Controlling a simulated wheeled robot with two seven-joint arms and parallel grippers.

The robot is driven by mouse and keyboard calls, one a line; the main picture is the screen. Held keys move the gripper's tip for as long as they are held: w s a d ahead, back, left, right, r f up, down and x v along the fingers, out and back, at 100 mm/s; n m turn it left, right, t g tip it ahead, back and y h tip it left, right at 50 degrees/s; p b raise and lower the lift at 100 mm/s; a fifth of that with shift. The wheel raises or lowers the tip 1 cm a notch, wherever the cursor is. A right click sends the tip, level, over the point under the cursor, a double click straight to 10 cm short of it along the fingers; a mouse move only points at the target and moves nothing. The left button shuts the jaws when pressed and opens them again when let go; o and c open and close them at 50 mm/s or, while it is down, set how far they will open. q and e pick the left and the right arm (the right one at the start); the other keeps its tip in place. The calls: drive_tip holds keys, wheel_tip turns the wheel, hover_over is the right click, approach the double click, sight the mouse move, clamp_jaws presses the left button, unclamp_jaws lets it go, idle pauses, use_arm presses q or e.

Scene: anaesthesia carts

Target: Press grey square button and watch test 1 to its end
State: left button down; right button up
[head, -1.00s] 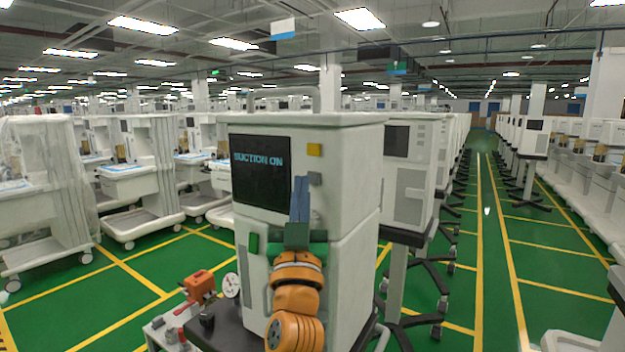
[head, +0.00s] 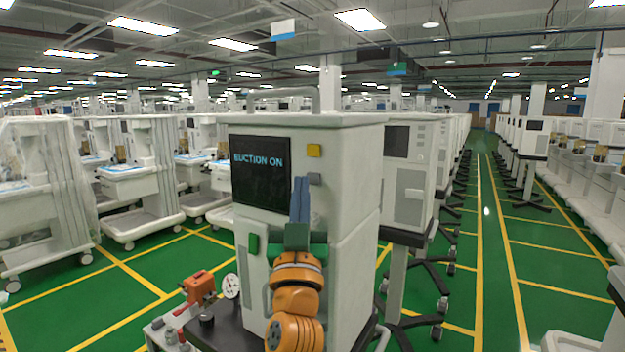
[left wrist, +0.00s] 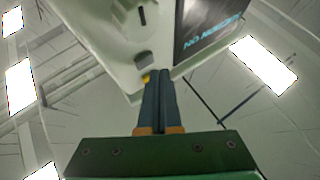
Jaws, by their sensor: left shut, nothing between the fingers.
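A white machine (head: 355,180) stands in front of me. Its dark screen (head: 261,172) reads "SUCTION ON"; the screen also shows in the left wrist view (left wrist: 207,25). Right of the screen are a yellow square button (head: 314,150) and, below it, the grey square button (head: 315,179). My left gripper (head: 300,181) is shut and empty, its fingertips pointing up just left of the grey button in the head view. In the left wrist view the grey button (left wrist: 142,60) shows just beyond the fingertips (left wrist: 158,78). I cannot tell whether they touch it. My right gripper is not in view.
A green button (head: 253,243) sits lower on the machine's front. An orange device (head: 199,286) and a round gauge (head: 231,286) stand at its lower left. Another machine (head: 408,180) stands close behind on the right. Green floor aisle is open at far right.

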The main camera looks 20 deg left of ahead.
use_arm(q)
drive_tip(key=shift+w, duration=0.1)
idle(0.6)
drive_tip(key=shift+w+d+b, duration=0.1)
drive_tip(key=shift+w+b, duration=0.25)
drive_tip(key=shift+w+b, duration=0.4)
idle(0.6)
drive_tip(key=shift+s, duration=0.1)
drive_tip(key=shift+s+p, duration=0.3)
drive_tip(key=shift+s, duration=0.4)
